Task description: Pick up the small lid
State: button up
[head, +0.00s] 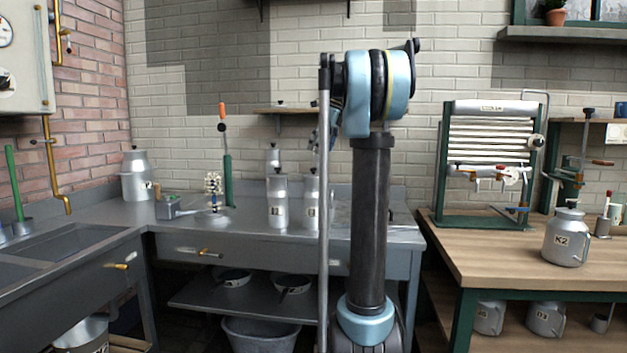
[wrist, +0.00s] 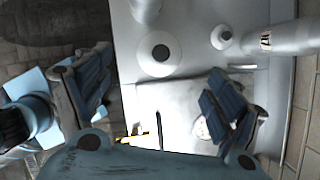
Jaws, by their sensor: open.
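In the wrist view a pale round lid-like disc with a dark knob (wrist: 160,53) shows on the bright metal surface, above the gap between my fingers. A smaller pale round piece with a dark knob (wrist: 222,37) is to its right. I cannot tell for sure which one is the small lid, or whether either sits on a can. My gripper (wrist: 160,95) is open and empty, its two blue-padded fingers well apart. In the head view the gripper is mostly hidden behind my arm.
A labelled can (wrist: 284,40) is at the right of the wrist view. In the head view churns (head: 278,212) stand on the metal counter (head: 125,215) near my arm, below a small wall shelf (head: 290,111). A wooden bench (head: 490,262) with a press is at right.

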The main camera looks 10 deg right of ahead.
aim_at(313, 173)
jog(key=shift+x, duration=4.7)
jog(key=shift+d, duration=0.1)
jog(key=c, duration=1.1)
